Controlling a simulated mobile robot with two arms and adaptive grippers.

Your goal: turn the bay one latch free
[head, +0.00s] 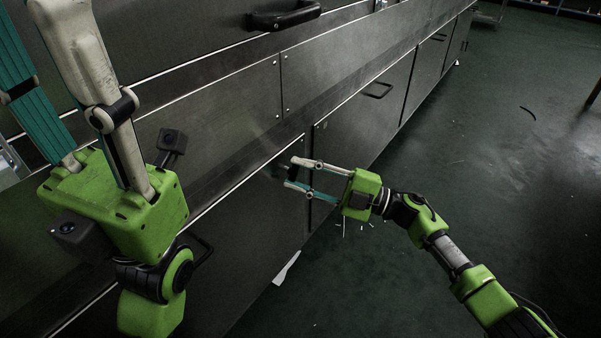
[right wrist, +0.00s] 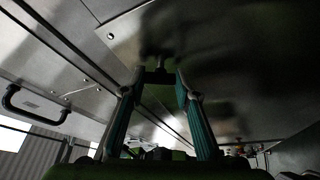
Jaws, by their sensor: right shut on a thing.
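A small dark latch (head: 292,172) sits at the edge of a lower door panel on the long metal dryer. My right gripper (head: 291,173) comes from the right and is shut on the latch, one cream and one teal finger on either side of it. In the right wrist view, the dark latch (right wrist: 158,72) is between the fingertips (right wrist: 159,76); its turn angle is hard to tell. My left gripper (head: 112,200) is large at the left, away from the latch. Its cream and teal fingers point up and stand wide apart, with the tips cut off.
The lower door with a bar handle (head: 203,250) is partly behind my left gripper. Another door with a handle (head: 378,90) lies farther along. A large black handle (head: 284,16) is on the upper panel. The green floor (head: 480,170) at the right is mostly clear.

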